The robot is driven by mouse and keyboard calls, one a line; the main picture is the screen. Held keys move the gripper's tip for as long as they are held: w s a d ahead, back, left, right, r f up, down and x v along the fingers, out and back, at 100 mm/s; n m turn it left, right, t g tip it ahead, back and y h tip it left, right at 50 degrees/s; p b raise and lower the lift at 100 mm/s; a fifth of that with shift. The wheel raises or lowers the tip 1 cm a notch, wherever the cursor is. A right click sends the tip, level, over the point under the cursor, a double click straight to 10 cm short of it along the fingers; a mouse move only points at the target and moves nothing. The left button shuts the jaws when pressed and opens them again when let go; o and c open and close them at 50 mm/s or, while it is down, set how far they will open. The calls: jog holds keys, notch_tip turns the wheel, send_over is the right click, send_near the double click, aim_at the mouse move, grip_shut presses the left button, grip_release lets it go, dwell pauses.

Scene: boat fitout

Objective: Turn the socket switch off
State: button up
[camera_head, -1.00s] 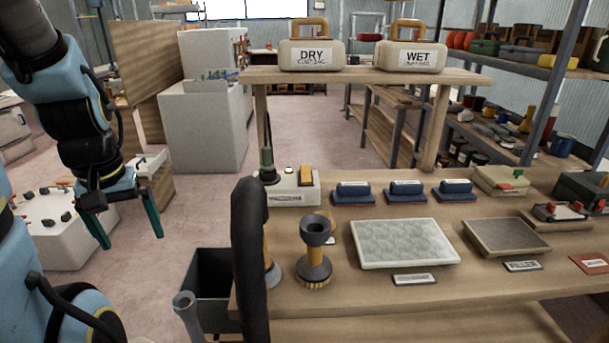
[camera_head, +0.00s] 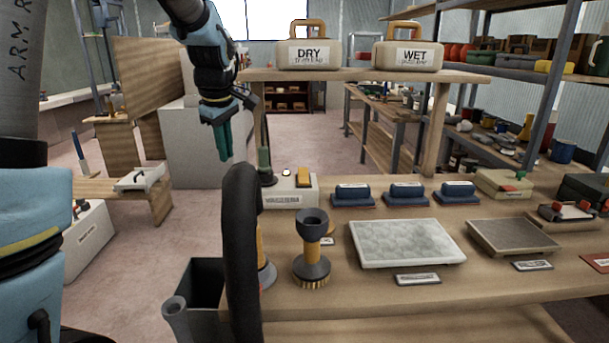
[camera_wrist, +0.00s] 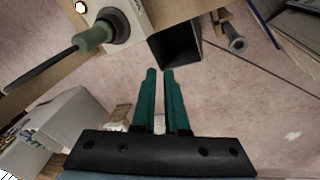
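The socket box (camera_head: 307,192) is a pale box with a label, at the back left of the workbench. On its top are an orange switch (camera_head: 303,178), a small lit lamp (camera_head: 286,172) and a dark green plug (camera_head: 266,168). The wrist view shows part of the box (camera_wrist: 128,22), the plug with its dark cable (camera_wrist: 95,37) and the glowing lamp (camera_wrist: 81,7). The switch is not visible there. My gripper (camera_head: 224,158) hangs above and left of the box, apart from it. Its green fingers (camera_wrist: 160,72) are close together with nothing between them.
A post and shelf with the DRY case (camera_head: 309,55) and WET case (camera_head: 408,56) stand behind the box. A black hose (camera_head: 241,250) and a brush (camera_head: 312,260) are in front. Blue blocks (camera_head: 352,194) are to the right. A dark bin (camera_head: 205,283) stands below.

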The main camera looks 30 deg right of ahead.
aim_at(303, 170)
jog(key=d, duration=0.3)
jog(key=d+n+b, duration=0.1)
jog(key=d, duration=0.2)
jog(key=d+r+n, duration=0.1)
jog(key=d, duration=0.2)
jog(key=shift+w+d+t+b, duration=0.15)
jog(key=shift+w+t+b, duration=0.1)
jog(key=shift+t+b, duration=0.1)
grip_shut()
jog(key=s+d+r+n, duration=0.1)
jog(key=d+n, duration=0.1)
jog(key=d, duration=0.3)
jog(key=s+d+r+n+h+b, duration=0.1)
jog(key=d+r, duration=0.1)
jog(key=d, duration=0.3)
jog(key=shift+n+b, duration=0.3)
jog(key=shift+n, duration=0.1)
jog(key=shift+s+d+t, duration=0.1)
jog(key=shift+t, duration=0.15)
jog(key=p+x, duration=0.3)
jog(key=x, duration=1.1)
